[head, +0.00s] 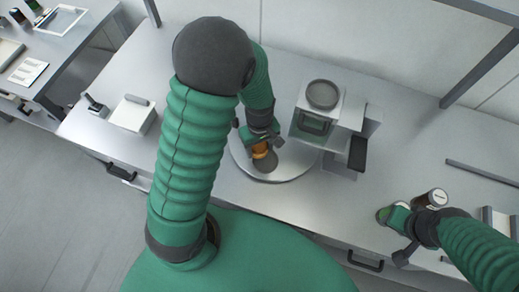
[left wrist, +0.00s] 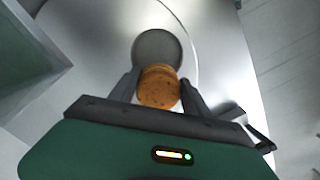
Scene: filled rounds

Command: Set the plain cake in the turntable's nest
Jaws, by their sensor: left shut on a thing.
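The plain cake (head: 261,151), a small round golden-brown piece, is between the fingers of my left gripper (head: 259,149). The left wrist view shows the cake (left wrist: 158,88) with a dark finger on each side; the gripper (left wrist: 159,92) is shut on it. The turntable (head: 292,163) is a pale round disc on the bench. Its nest (head: 268,165) is a dark grey circle, partly hidden by the cake. In the left wrist view the nest (left wrist: 157,46) shows just beyond the cake, which overlaps its near edge. The cake's height above the disc is unclear.
A white machine (head: 322,98) with a round grey top stands close right of the turntable. My right gripper (head: 396,222) is at the right, near a brown jar (head: 432,198); its fingers are unclear. A white box (head: 132,114) stands at left. The bench front by the turntable is clear.

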